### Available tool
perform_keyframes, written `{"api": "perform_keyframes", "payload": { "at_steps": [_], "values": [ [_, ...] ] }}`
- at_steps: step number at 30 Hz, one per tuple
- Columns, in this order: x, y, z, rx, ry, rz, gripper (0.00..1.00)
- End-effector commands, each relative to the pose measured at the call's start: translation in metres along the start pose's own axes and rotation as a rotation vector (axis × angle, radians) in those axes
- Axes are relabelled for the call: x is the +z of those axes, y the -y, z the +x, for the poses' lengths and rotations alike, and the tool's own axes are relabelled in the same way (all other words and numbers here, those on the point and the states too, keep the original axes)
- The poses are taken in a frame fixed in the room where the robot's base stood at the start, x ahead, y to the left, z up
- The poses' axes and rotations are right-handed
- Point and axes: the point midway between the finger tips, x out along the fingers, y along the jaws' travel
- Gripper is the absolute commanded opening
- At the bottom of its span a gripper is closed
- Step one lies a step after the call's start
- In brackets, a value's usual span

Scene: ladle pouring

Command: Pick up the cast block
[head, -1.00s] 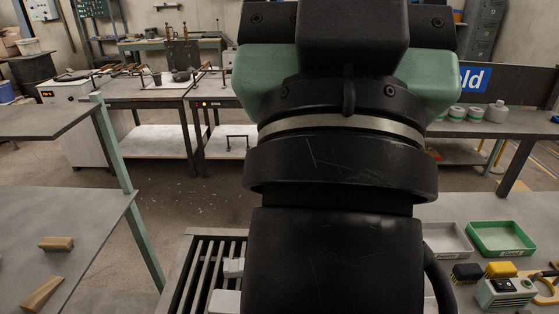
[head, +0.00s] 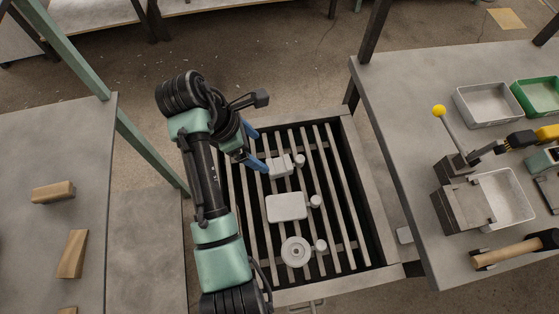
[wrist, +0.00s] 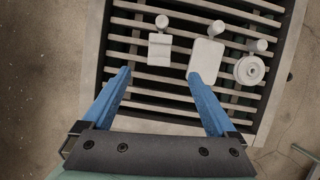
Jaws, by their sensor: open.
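The cast block (head: 280,167) is a small pale grey casting with a round knob on its side. It lies on the slatted grate (head: 352,190), farthest of three castings in the head view. The wrist view shows the block (wrist: 160,47) ahead of the gap between my fingertips, with nothing between them. My gripper (head: 257,150) is open, its blue fingers pointing towards the block from the left. The wrist view shows my gripper (wrist: 160,75) with both fingers apart and the right fingertip overlapping the edge of the flat plate casting (wrist: 206,57).
The plate casting (head: 287,207) and a round wheel casting (head: 296,251) lie nearer on the grate. A bench (head: 410,100) at right holds trays, a lever device (head: 462,195) and a hammer (head: 510,250). A table (head: 50,240) at left bears wooden blocks.

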Motion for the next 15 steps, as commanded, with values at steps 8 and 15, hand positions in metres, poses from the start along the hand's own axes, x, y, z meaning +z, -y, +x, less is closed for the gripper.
{"api": "perform_keyframes", "payload": {
  "at_steps": [8, 15],
  "values": [
    [-0.001, 0.001, 0.052, -0.005, -0.001, -0.003, 0.93],
    [0.0, 0.0, 0.072, 0.0, -0.001, -0.001, 0.93]
  ]
}}
